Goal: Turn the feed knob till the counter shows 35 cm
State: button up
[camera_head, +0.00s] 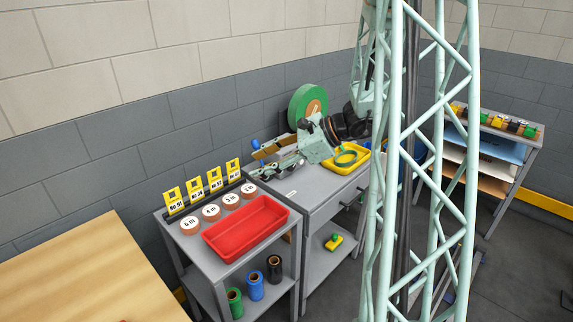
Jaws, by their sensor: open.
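The feed machine (277,168) stands on the grey workbench against the wall, with a large green roll (299,104) behind it. A small blue round part (255,144) shows at its left end; I cannot tell whether this is the feed knob. I cannot make out a counter or its reading. My gripper (307,150) is at the machine's right side, in front of the green roll. Its jaws are open but too small to see clearly, and I cannot tell whether they touch anything. My arm hides part of the machine.
A red tray (232,249), round labelled discs (211,212) and yellow tags (214,180) are on the left cart. A wooden table (80,275) is front left. My lattice column blocks the right-centre view.

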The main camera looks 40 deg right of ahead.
jog(key=w+d+f+n+g+h+p, duration=0.1)
jog(key=w+d+n+g+h+p, duration=0.1)
jog(key=d+n, duration=0.9)
jog(key=w+d+f+n+g+h+p, duration=0.2)
jog(key=d+n+h, duration=0.3)
jog(key=d+n, duration=0.7)
jog(key=w+n, duration=0.1)
jog(key=n, duration=0.2)
jog(key=shift+d, duration=0.15)
jog(key=shift+w+f, duration=0.1)
jog(key=shift+f, duration=0.05)
jog(key=shift+s+d+b+x, duration=0.1)
jog(key=shift+b+x, duration=0.3)
jog(key=shift+x, duration=2.95)
jog(key=shift+s+d+b+x, duration=0.15)
jog(key=shift+b+x, duration=0.25)
jog(key=shift+x, duration=2.95)
jog(key=shift+f, duration=0.15)
